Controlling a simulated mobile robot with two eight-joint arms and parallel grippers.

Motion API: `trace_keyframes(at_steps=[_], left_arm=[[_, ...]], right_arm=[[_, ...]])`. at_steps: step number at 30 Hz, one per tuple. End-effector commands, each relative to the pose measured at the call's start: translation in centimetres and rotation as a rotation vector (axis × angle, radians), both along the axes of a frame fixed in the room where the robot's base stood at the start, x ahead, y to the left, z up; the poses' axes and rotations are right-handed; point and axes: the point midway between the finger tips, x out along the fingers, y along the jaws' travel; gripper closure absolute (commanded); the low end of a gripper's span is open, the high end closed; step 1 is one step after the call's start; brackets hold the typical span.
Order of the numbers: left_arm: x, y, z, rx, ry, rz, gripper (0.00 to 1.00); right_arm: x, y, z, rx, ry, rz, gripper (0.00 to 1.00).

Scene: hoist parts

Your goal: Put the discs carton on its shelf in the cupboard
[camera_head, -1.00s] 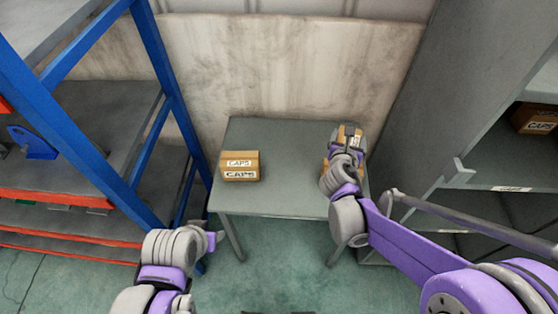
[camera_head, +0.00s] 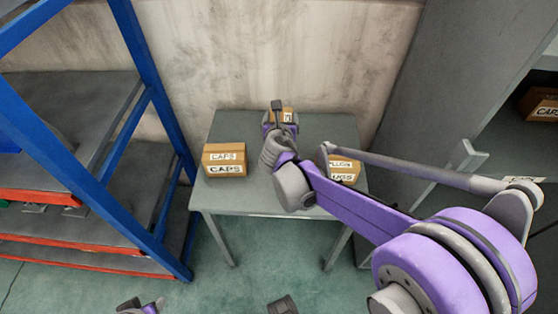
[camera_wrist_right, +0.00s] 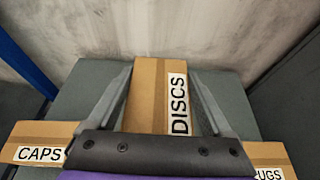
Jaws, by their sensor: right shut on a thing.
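The discs carton, a brown box with a white DISCS label, is between the two jaws of my right gripper (camera_wrist_right: 160,100) in the right wrist view, its face (camera_wrist_right: 147,95) showing. In the head view, the right gripper (camera_head: 281,112) is over the back middle of the grey table, with part of the carton (camera_head: 288,116) showing. I cannot tell how far it is above the tabletop. The grey cupboard (camera_head: 415,110) stands at the right, its shelves partly in view. My left gripper (camera_head: 150,306) shows only partly at the bottom edge; its jaws are unclear.
A CAPS carton (camera_head: 225,160) stands at the table's left. Another carton (camera_head: 345,170) at the right is partly hidden by my arm; its label ends in UGS in the wrist view. A carton (camera_head: 541,104) sits inside the cupboard. A blue-framed rack (camera_head: 155,130) stands left.

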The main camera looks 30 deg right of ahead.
Motion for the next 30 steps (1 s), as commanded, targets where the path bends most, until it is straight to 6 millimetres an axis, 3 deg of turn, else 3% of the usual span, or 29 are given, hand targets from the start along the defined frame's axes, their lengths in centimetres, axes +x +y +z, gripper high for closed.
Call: trace_keyframes(at_steps=[9, 16, 21, 30], left_arm=[[0.0, 0.0, -1.6, 0.0, 0.005, 0.0, 0.5], [-0.1, 0.0, -1.9, 0.0, 0.006, 0.0, 0.5], [-0.1, 0.0, -2.7, 0.0, 0.008, 0.0, 0.5], [-0.1, 0.0, -2.7, 0.0, 0.009, 0.0, 0.5]], right_arm=[[0.0, -0.6, -5.1, -0.001, 0.0, -0.01, 1.0], [0.0, -0.5, -6.9, -0.002, -0.001, -0.009, 1.0], [0.0, -0.5, -9.3, -0.002, 0.0, -0.009, 1.0], [-0.1, -0.5, -9.9, -0.002, -0.001, -0.009, 1.0]])
